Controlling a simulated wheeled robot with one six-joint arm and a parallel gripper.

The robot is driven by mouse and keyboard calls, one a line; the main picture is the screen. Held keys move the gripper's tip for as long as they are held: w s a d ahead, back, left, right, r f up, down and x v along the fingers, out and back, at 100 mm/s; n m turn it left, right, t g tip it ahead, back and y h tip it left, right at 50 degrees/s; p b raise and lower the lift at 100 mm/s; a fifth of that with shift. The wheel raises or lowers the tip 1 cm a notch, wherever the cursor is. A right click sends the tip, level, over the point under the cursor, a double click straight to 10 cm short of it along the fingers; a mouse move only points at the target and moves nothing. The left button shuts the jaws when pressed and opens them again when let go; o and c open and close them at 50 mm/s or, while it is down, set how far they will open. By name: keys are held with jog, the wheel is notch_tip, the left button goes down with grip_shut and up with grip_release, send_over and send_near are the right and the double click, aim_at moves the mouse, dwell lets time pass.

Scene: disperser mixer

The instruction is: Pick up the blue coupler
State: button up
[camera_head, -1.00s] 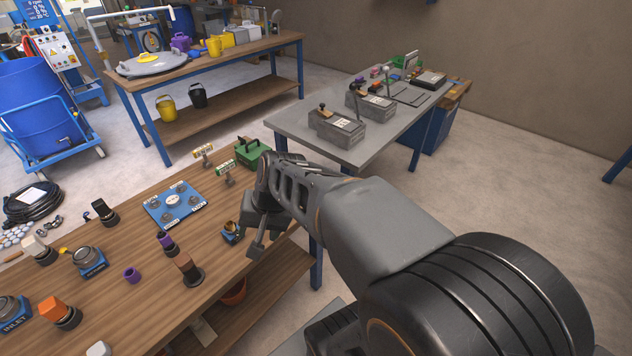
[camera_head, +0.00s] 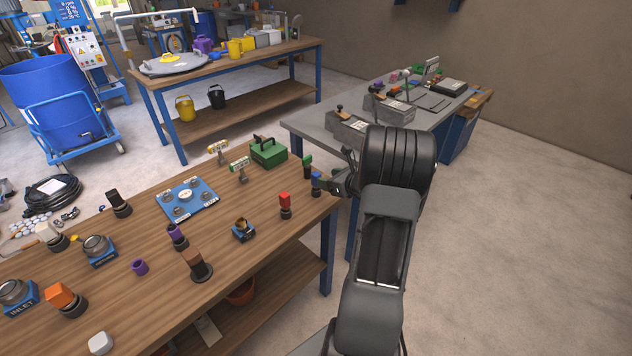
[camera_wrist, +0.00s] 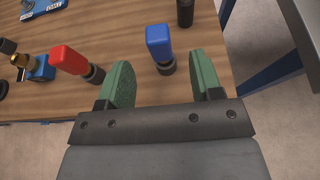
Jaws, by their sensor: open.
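The blue coupler (camera_wrist: 158,42) stands on the wooden bench near its right edge, a blue block on a dark round base. In the head view the blue coupler (camera_head: 316,184) is small, just left of my gripper (camera_head: 328,183). In the wrist view my gripper (camera_wrist: 160,82) is open, with green-padded fingers on either side of the line to the coupler. The coupler lies just ahead of the fingertips, roughly between them; I cannot tell whether its base is between the pads. Nothing is held.
A red coupler (camera_wrist: 68,60) stands left of the left finger, close to it. A dark-based green coupler (camera_head: 307,165) stands just behind the blue one. A blue-based brass fitting (camera_head: 243,229) and a green case (camera_head: 268,152) are farther left. The wooden bench (camera_head: 265,265) ends at the right.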

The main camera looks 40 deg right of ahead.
aim_at(313, 175)
jog(key=shift+p+x, duration=0.5)
jog(key=shift+x, duration=3.7)
jog(key=shift+r, duration=0.1)
jog(key=c, duration=1)
